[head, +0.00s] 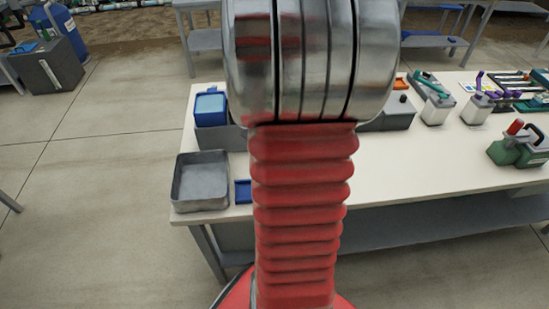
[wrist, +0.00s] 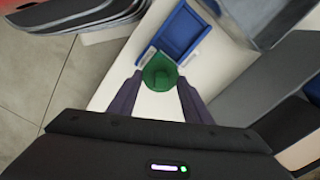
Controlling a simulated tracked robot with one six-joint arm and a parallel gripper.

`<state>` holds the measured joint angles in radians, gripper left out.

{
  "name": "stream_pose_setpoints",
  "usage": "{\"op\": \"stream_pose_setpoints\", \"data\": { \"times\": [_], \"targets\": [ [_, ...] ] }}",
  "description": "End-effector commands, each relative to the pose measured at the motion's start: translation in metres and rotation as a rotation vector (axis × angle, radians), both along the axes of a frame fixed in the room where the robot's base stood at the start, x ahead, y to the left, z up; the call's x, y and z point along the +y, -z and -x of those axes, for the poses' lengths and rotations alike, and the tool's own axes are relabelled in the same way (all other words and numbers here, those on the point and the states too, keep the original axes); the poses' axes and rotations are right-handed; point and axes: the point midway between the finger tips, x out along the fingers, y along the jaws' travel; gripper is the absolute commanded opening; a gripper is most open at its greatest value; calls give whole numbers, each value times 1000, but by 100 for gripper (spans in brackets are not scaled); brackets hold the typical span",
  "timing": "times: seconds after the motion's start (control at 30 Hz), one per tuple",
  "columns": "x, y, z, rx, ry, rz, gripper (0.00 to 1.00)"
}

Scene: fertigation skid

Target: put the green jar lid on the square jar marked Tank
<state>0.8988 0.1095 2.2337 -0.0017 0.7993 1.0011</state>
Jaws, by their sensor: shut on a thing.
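In the wrist view my gripper (wrist: 160,80) is shut on the green jar lid (wrist: 159,73), which sits between the two dark fingertips. The lid is round with a raised part on top. It is over the white tabletop, beside the near end of a small blue tray (wrist: 181,32); its height above the table is hard to tell. My arm hides the gripper and lid in the head view. I cannot make out a square jar marked Tank in either view; my arm covers the middle of the table.
A grey open bin (head: 201,182) stands at the table's left corner, with the blue tray (head: 243,191) beside it. A blue container (head: 210,107) stands behind. White bottles (head: 436,110) and a green pump-like unit (head: 519,149) are on the right. The right front tabletop is clear.

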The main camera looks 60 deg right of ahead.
Motion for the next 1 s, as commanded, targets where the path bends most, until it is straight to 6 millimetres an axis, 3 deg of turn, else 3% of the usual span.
{"op": "stream_pose_setpoints", "data": {
  "times": [0.3,0.67,0.7,1.0],
  "targets": [
    [0,18,0,1,0,0,23],
    [0,21,0,0,-1,0,23],
    [0,21,0,0,-1,0,46],
    [0,21,0,0,-1,0,66]
  ]
}}
